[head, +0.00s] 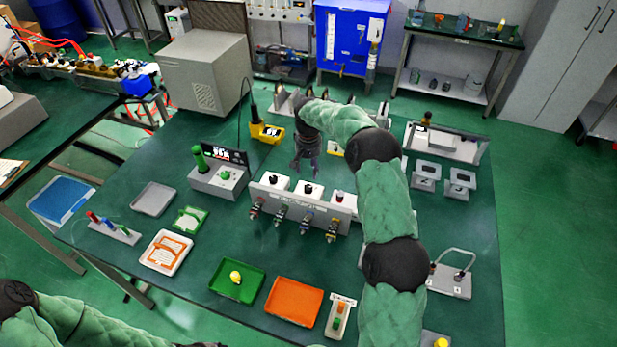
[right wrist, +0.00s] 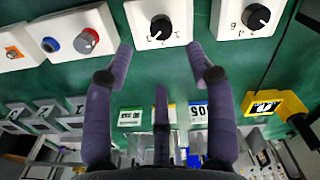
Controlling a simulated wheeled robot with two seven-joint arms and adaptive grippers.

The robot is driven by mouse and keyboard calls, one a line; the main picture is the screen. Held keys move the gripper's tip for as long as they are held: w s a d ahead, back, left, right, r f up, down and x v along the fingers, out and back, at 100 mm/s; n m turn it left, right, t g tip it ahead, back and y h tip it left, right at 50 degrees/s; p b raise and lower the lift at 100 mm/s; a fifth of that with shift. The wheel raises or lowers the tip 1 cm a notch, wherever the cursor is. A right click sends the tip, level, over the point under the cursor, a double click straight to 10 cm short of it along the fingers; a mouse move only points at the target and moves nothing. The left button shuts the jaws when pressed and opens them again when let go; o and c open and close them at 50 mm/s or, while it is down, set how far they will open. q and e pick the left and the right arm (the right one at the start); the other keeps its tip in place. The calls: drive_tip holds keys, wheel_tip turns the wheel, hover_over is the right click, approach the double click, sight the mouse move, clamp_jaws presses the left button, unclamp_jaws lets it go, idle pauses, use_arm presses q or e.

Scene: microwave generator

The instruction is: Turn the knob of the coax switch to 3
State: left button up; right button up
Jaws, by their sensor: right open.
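The white box with a black knob (right wrist: 160,27) and small marks beside it, likely the coax switch, shows at the top middle of the right wrist view. In the head view this knob (head: 308,188) is the middle one on a row of white panels. The marks appear upside down, and I cannot tell which one the knob points to. My right gripper (head: 307,164) is open and empty above and behind the panel row. In the right wrist view its fingertips (right wrist: 160,52) are spread, apart from the knob, with the knob between and beyond them. My left gripper is out of view.
Coax connectors (head: 280,214) stick out at the panel front. Green (head: 222,289) and orange (head: 293,300) trays lie in front.

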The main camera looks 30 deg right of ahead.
wheel_tip(320, 180, up, 2)
idle(0.6)
